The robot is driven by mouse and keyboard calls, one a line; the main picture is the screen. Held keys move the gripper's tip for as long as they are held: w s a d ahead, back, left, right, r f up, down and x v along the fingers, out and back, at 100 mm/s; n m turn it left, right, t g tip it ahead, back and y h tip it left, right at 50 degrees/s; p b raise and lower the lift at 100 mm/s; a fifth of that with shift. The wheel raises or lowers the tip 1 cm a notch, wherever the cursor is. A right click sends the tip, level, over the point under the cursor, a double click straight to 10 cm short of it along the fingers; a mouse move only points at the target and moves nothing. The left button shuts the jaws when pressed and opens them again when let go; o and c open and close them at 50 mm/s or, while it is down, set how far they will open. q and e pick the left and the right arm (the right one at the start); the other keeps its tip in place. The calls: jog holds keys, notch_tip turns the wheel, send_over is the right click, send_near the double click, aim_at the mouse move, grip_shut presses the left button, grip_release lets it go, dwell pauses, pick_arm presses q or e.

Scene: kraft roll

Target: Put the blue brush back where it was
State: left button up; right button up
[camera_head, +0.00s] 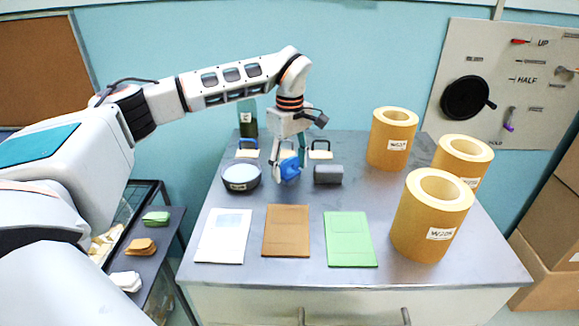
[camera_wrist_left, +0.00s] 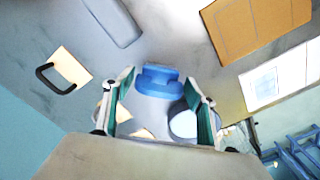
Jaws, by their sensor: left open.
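The blue brush (camera_head: 291,171) is at the back middle of the table, between the round bowl and the grey block. In the left wrist view the blue brush (camera_wrist_left: 158,82) lies at the fingertips, with a raised blue part on top. My left gripper (camera_head: 288,168) points down at it from behind, and its fingers (camera_wrist_left: 161,84) are open on either side. I cannot tell whether a finger touches the brush or whether it rests fully on the table. My right gripper is not in view.
A bowl (camera_head: 241,177) stands left of the brush and a grey block (camera_head: 328,175) right. Handled pads (camera_head: 320,154) line the back. White (camera_head: 222,240), brown (camera_head: 286,235) and green (camera_head: 349,240) sheets lie in front. Large kraft rolls (camera_head: 432,220) fill the right side.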

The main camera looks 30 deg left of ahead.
aim_at(290, 161)
pick_arm(q)
notch_tip(290, 161, up, 12)
dwell(0.4)
jog(key=shift+f, duration=0.1)
dwell(0.4)
